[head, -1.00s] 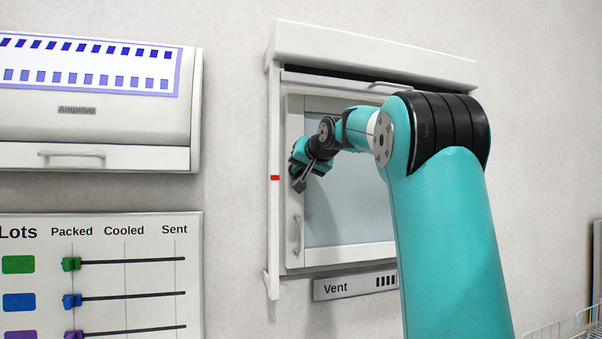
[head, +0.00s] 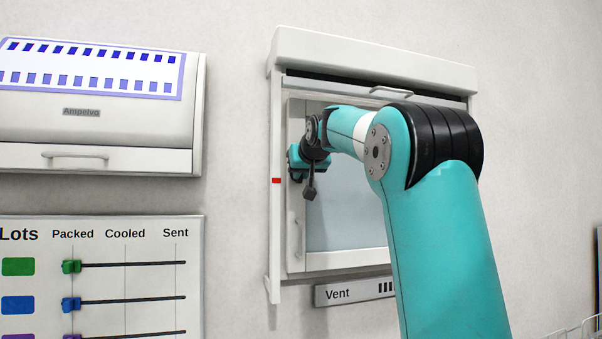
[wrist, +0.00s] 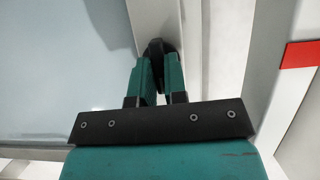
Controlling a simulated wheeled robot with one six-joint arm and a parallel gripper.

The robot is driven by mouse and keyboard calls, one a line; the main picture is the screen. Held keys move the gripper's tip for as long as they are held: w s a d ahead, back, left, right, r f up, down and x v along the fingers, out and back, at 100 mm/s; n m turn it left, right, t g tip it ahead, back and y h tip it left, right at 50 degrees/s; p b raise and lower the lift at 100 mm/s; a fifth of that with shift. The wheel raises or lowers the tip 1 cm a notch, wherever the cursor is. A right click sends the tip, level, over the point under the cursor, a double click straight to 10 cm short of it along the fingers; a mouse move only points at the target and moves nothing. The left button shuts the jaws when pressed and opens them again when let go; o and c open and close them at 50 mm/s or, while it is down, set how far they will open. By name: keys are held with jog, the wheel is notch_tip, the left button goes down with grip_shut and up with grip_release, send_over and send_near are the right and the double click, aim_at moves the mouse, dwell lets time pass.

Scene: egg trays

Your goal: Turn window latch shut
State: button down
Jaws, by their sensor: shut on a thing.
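The window (head: 345,215) is a pale pane in a white frame, set in the wall unit. My gripper (wrist: 159,75) is at the frame's upper left part in the head view. In the wrist view its two teal fingers are closed on a dark, rounded latch (wrist: 157,47) on the white frame (wrist: 188,22). Only the latch's dark top shows past the fingertips. In the head view my arm hides the latch, so I cannot tell its exact angle.
A white side rail with a red mark (head: 276,181) stands just left of the window, and the mark also shows in the wrist view (wrist: 301,54). A grey handle (head: 300,234) is low on the frame. A "Vent" label (head: 338,294) sits below. A lots board (head: 130,235) hangs left.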

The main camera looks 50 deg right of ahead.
jog(key=c, duration=1.2)
grip_release()
jog(key=shift+o, duration=0.2)
jog(key=shift+s, duration=0.1)
jog(key=b+v, duration=0.3)
jog(key=v, duration=1.4)
